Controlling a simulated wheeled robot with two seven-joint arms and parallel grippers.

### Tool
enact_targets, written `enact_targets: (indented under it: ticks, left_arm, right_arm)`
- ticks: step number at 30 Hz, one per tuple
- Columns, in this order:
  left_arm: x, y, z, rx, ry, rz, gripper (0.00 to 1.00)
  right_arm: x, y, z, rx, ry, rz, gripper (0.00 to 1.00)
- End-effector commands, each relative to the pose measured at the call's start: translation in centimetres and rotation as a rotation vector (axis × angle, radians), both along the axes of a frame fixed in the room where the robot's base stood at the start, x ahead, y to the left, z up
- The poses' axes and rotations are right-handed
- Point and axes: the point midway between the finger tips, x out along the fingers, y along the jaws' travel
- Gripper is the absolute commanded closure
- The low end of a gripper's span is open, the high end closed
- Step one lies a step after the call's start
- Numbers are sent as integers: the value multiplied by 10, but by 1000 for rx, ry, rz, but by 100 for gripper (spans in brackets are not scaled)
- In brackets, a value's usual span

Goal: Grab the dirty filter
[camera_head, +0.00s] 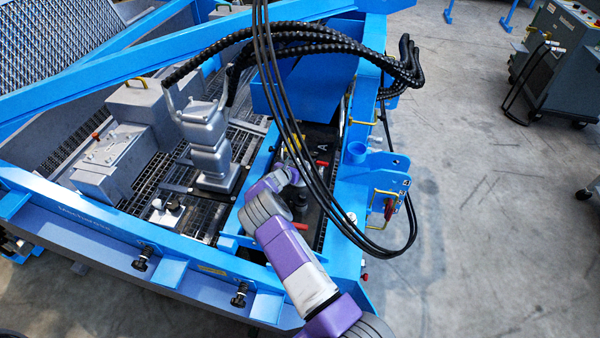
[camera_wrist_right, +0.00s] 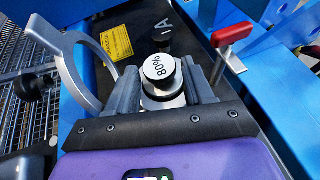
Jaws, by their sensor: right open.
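A short silver cylinder with a white top marked "80%" (camera_wrist_right: 160,68) stands in the middle of the right wrist view; it looks like the filter. The two grey fingers of my right gripper (camera_wrist_right: 164,90) are apart, one on each side of it. I cannot tell whether they touch it. In the head view my purple right arm reaches up from the bottom, with its hand (camera_head: 290,182) over the dark panel (camera_head: 318,140) of the blue machine. The cylinder cannot be made out clearly there. My left gripper is not in view.
A red-handled lever (camera_wrist_right: 232,35) stands close right of the fingers. A curved metal handle (camera_wrist_right: 75,65) is on the left. A black knob (camera_wrist_right: 163,32) is just beyond the cylinder. Black hoses (camera_head: 290,110) hang across the machine near my arm. Open floor (camera_head: 480,220) lies right.

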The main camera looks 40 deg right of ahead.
Motion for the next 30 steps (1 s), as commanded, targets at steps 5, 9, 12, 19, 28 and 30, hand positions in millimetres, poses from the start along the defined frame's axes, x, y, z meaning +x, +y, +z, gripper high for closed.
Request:
enact_targets:
  ticks: [5,9,12,19,28,30]
  left_arm:
    - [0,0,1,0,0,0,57]
    - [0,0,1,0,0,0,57]
    - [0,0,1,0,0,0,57]
    - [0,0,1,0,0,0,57]
    - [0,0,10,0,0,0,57]
    - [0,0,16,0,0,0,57]
  right_arm:
    - [0,0,1,0,0,0,56]
    - [0,0,1,0,0,0,77]
    - [0,0,1,0,0,0,92]
    - [0,0,1,-1,-1,0,100]
    - [0,0,21,-1,-3,-1,100]
    - [0,0,36,0,-4,-2,100]
